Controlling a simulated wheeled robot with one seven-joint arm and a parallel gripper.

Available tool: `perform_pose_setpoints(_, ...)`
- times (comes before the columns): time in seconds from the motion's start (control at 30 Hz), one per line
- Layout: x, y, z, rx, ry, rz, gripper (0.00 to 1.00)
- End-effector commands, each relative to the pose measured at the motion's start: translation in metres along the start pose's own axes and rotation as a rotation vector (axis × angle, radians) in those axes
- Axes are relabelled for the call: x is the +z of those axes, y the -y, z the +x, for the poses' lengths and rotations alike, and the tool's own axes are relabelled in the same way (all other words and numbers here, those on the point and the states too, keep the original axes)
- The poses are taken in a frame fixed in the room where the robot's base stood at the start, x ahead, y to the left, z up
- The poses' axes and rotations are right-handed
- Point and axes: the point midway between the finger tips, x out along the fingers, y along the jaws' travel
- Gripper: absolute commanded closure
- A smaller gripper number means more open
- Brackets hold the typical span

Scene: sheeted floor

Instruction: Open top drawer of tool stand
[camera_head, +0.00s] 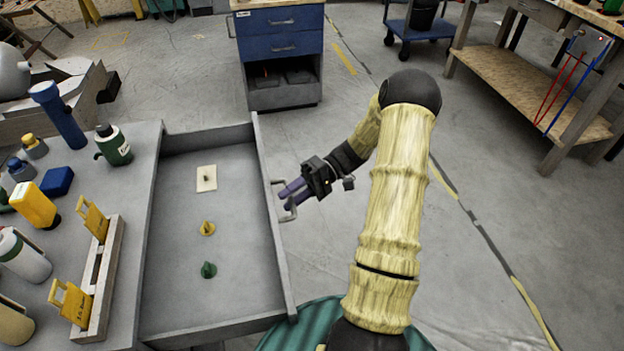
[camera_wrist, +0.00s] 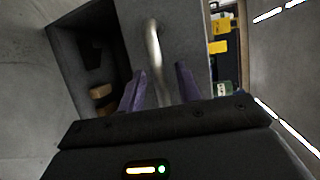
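The grey tool stand (camera_head: 132,185) is at the left in the head view, with tools and bottles on its top. Its top drawer (camera_head: 240,262) stands pulled far out to the right. Inside lie a pale square piece (camera_head: 206,178), a yellow piece (camera_head: 207,228) and a green piece (camera_head: 208,269). The metal handle (camera_head: 291,213) is on the drawer's front. My gripper (camera_head: 288,195) is at this handle. In the wrist view the handle (camera_wrist: 153,45) runs between the two purple fingers (camera_wrist: 160,80), which are apart with a gap beside it.
A blue drawer cabinet (camera_head: 280,45) stands at the back. A wooden-shelved workbench (camera_head: 530,85) is at the right, and a blue cart (camera_head: 420,25) is behind. The floor (camera_head: 500,230) right of my arm is clear.

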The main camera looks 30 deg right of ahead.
Motion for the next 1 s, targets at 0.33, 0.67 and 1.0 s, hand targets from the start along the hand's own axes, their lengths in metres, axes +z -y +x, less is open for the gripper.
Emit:
perform_pose_setpoints(0.33,0.0,0.002,-0.058,0.001,-0.004,0.0,0.66)
perform_pose_setpoints(0.67,0.0,0.001,-0.117,0.001,-0.002,0.0,0.66)
perform_pose_setpoints(1.0,0.0,0.0,-0.162,0.0,-0.001,0.0,0.66)
